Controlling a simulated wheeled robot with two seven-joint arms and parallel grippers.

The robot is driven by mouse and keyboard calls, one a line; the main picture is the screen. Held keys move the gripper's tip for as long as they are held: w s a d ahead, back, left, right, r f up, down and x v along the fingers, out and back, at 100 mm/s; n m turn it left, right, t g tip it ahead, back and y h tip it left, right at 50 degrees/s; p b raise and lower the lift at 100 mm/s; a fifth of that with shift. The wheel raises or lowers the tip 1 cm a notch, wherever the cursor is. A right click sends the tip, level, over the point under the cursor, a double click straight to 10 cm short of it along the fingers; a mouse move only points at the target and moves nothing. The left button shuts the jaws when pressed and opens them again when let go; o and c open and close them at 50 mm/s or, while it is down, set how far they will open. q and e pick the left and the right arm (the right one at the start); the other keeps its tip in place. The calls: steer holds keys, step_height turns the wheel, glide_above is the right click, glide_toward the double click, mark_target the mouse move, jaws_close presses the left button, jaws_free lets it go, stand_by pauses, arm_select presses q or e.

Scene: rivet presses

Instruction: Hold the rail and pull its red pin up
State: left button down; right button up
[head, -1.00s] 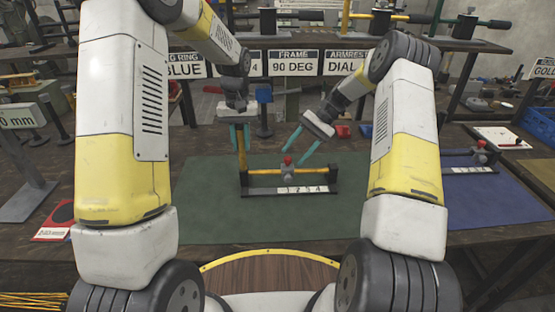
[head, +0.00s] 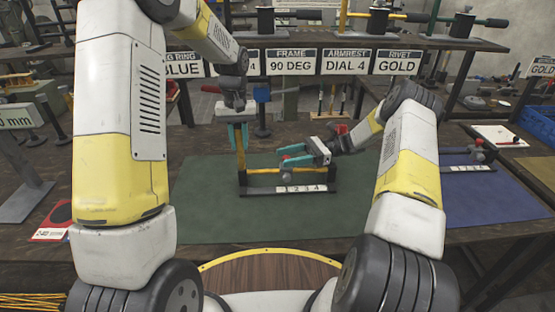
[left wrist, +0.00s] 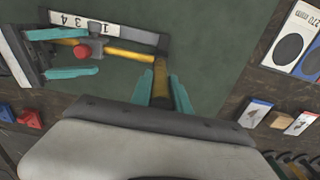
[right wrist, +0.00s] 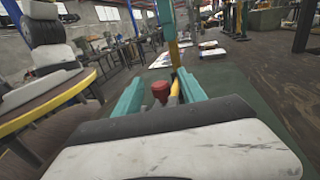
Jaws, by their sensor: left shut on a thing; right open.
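My right gripper (head: 283,156) is open, lying nearly level over the rail's middle. The red pin (left wrist: 82,52) is between its spread fingers in the left wrist view, and also in the right wrist view (right wrist: 161,90).
The rail rests on a green mat (head: 215,210), clear around it. A blue mat (head: 490,205) with a similar rail lies to the right. A shelf with label signs (head: 291,62) stands behind.

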mark_target(278, 171)
steer(key=shift+x, duration=1.9)
jaws_close()
steer(key=shift+w, duration=0.1)
